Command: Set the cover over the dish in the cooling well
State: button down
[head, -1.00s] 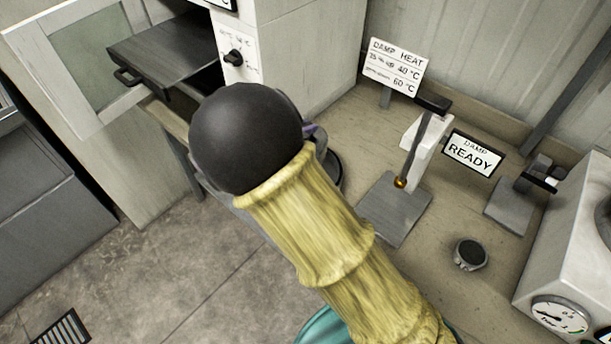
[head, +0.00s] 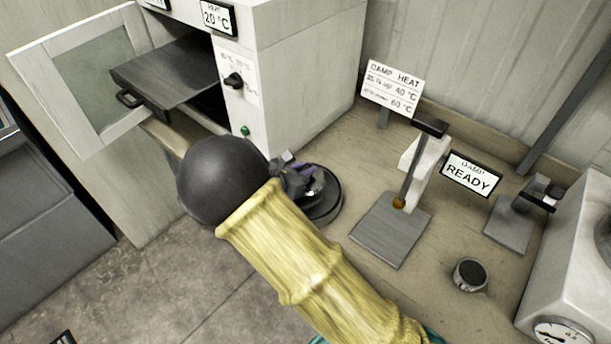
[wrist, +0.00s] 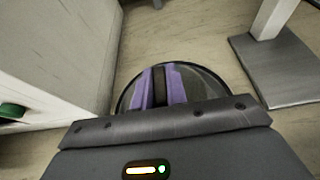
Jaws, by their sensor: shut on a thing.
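My gripper (head: 292,170) is at the end of my yellow-sleeved arm, low over a dark round fixture (head: 330,208) on the bench that looks like the cooling well. Its purple fingers (wrist: 158,85) are shut on a dark upright piece, seemingly the knob of the cover. The cover appears as a glossy, clear-grey rounded shape (head: 313,186) under the fingers, partly hidden by the gripper. In the wrist view, a dark circular rim (wrist: 215,82) surrounds the fingers. I cannot tell whether the cover touches the well. The dish is not distinguishable.
An oven-like cabinet (head: 300,85) stands at left, door (head: 90,90) open and dark tray (head: 170,72) pulled out. Right of the well are a clamp stand (head: 390,230), a small round dark-topped item (head: 470,273) and a gauge box (head: 565,270). Bare bench lies between.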

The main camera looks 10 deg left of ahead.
jog(key=shift+f, duration=1.3)
jog(key=shift+f, duration=0.1)
jog(key=c, duration=1.8)
grip_release()
jog(key=shift+w+f, duration=0.1)
jog(key=shift+f, duration=0.05)
jog(key=shift+c, duration=0.2)
jog(key=o, duration=0.3)
jog(key=shift+o, duration=0.7)
jog(key=shift+s+a, duration=0.1)
jog(key=shift+s, duration=0.1)
jog(key=shift+s+r, duration=0.1)
jog(key=shift+r, duration=0.15)
jog(key=v, duration=1.1)
jog(key=shift+s+a+r+b, duration=0.15)
jog(key=shift+s+r+b, duration=0.1)
jog(key=shift+b, duration=0.2)
